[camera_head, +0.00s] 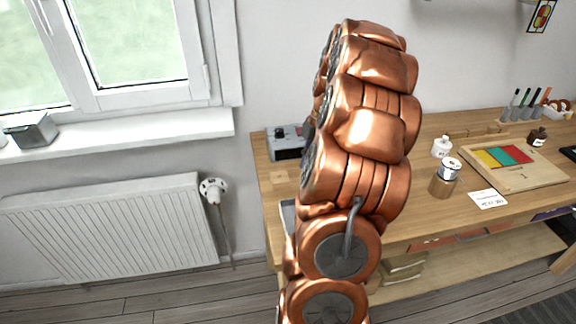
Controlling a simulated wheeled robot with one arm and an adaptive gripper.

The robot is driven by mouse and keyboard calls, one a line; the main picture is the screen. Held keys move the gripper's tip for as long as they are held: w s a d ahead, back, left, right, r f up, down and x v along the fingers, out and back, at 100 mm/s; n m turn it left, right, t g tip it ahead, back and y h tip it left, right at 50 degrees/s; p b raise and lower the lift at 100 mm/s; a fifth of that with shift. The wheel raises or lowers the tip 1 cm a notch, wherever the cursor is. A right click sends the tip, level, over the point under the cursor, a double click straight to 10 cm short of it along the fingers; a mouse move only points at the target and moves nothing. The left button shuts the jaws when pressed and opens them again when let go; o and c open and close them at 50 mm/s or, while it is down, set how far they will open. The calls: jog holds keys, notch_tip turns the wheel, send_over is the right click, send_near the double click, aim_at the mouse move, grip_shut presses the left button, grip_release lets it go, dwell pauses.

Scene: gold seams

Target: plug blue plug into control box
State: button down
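A grey box with a dark knob and small red and dark details on its top, which looks like the control box (284,145), stands at the back left of the wooden table (272,178). My copper arm rises just to the right of it and covers part of the table behind. I cannot make out a blue plug; it may be hidden behind the arm. My gripper cannot be made out either, so its opening and anything in it are hidden.
On the right of the table are a white bottle (442,147), a copper-coloured jar (444,180), a wooden tray (522,176) with coloured panels, a white card (488,199) and a pen holder (519,113). A radiator (110,225) and window sill (120,134) are at left.

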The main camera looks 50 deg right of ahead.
jog(key=s+d+r+b, duration=0.1)
jog(key=s+d, duration=0.2)
jog(key=s, duration=0.4)
jog(key=shift+r, duration=0.4)
jog(key=shift+w+a, duration=0.1)
jog(key=shift+w, duration=0.05)
